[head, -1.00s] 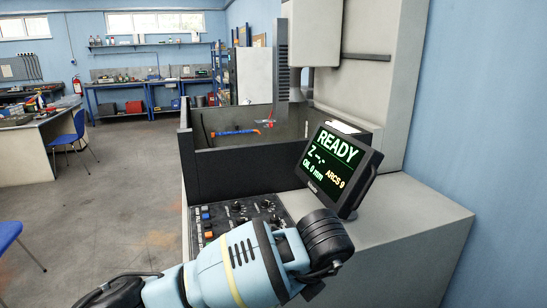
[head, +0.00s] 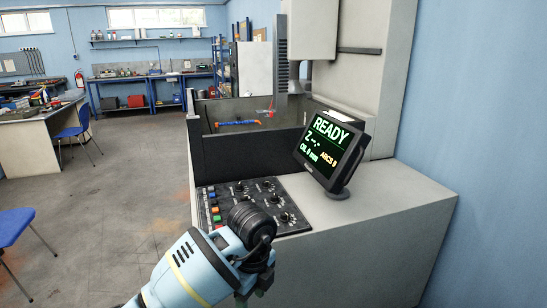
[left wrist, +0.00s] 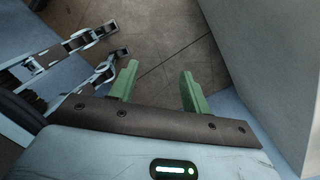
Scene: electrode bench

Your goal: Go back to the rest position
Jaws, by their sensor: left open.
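My left arm comes in from the bottom of the head view, and its dark wrist joint hangs in front of the control panel (head: 250,205). The left gripper's fingers cannot be made out clearly there. In the left wrist view my left gripper (left wrist: 157,88) shows two green fingers, wide apart with nothing between them, above the floor. A second, metallic gripper (left wrist: 117,42), seemingly my right one, shows at the upper left of that view, its two fingers apart and empty. It does not show in the head view.
The machine's dark tank (head: 245,152) stands behind the panel. A monitor (head: 332,150) reading READY stands on the grey cabinet top (head: 385,205). A blue chair (head: 78,135) and a workbench (head: 40,140) are at the left. Open floor (head: 125,190) lies between.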

